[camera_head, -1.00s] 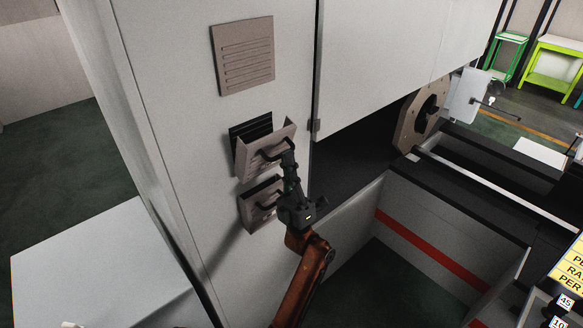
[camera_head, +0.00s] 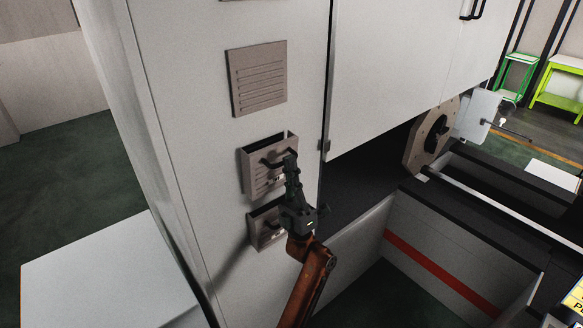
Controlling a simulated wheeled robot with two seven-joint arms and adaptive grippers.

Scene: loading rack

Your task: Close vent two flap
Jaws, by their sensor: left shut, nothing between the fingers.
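Three vents run down the pale cabinet face. The top vent (camera_head: 258,78) is flat and closed. The middle vent flap (camera_head: 258,180) has a dark handle (camera_head: 273,160) and still stands out slightly from the cabinet, with a narrow dark gap along its top. The lower vent flap (camera_head: 260,240) is tilted out and partly hidden by my left gripper. My left gripper (camera_head: 291,160) is shut and empty, with its tips at the right part of the middle flap by the handle. I cannot tell whether they touch it. My right gripper is not in view.
A white box-like surface (camera_head: 105,275) stands at lower left. To the right, a machine bay holds a round brown flange (camera_head: 432,138) and a low grey wall with a red stripe (camera_head: 440,272). Green stands (camera_head: 560,85) are far right.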

